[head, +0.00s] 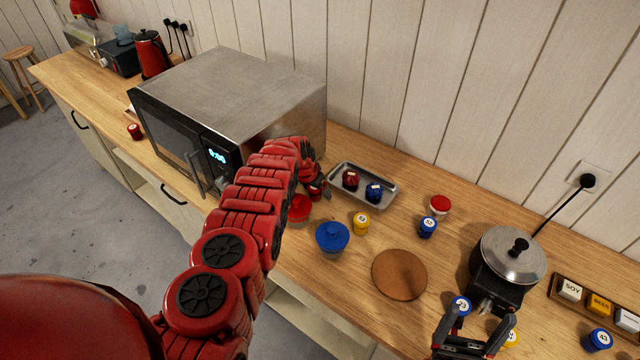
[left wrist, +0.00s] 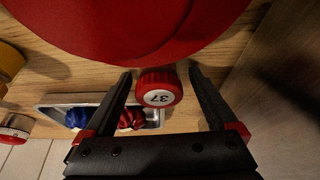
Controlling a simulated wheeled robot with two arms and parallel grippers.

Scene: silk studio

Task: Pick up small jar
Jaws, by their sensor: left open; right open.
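In the head view my left gripper (head: 320,188) is low over the counter beside the microwave, mostly hiding that jar. A yellow jar (head: 361,222), a blue jar (head: 428,226) and a red jar (head: 134,131) stand elsewhere.
The microwave (head: 235,90) stands left of my left gripper. A metal tray (head: 381,177) holds red and blue items. A round brown board (head: 399,273) and a cooker pot (head: 511,250) are further right.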

